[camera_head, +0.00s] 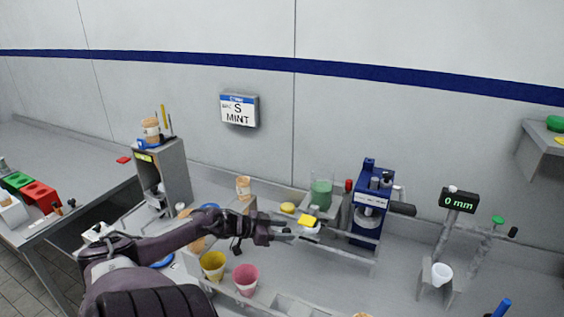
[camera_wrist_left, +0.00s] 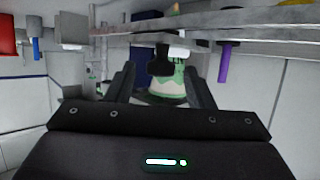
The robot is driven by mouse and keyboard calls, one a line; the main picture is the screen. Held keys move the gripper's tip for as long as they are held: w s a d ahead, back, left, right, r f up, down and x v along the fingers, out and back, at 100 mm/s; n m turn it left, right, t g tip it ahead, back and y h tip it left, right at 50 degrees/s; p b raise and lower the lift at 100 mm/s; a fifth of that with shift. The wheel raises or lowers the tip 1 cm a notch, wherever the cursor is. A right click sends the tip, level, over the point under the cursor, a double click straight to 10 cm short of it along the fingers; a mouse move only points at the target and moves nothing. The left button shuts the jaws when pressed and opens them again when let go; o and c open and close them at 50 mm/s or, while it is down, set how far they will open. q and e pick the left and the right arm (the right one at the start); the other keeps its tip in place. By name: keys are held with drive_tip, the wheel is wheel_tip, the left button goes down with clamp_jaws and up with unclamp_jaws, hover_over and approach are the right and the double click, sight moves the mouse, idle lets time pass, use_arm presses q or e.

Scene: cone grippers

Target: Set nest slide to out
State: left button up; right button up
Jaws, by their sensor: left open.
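My left gripper (camera_head: 290,231) reaches in from the left over the middle of the counter, open, close to a yellow-topped white item (camera_head: 309,224). In the left wrist view its two fingers (camera_wrist_left: 163,88) stand apart. A black knob-like part (camera_wrist_left: 160,58) shows between them, with a white and green object (camera_wrist_left: 172,87) behind it. I cannot tell whether the fingers touch either one. No part is clearly recognisable as the nest slide. A blue machine (camera_head: 369,203) with a dark handle stands just right of the gripper. My right gripper is not in view.
A green-filled clear container (camera_head: 321,192) stands behind the gripper. Yellow (camera_head: 213,266) and pink (camera_head: 245,279) cups are at the front. A low rail (camera_head: 335,252) crosses nearby.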

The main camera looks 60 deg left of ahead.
use_arm(q)
wheel_tip(320, 180, up, 20)
idle(0.4)
drive_tip(key=shift+f, duration=0.1)
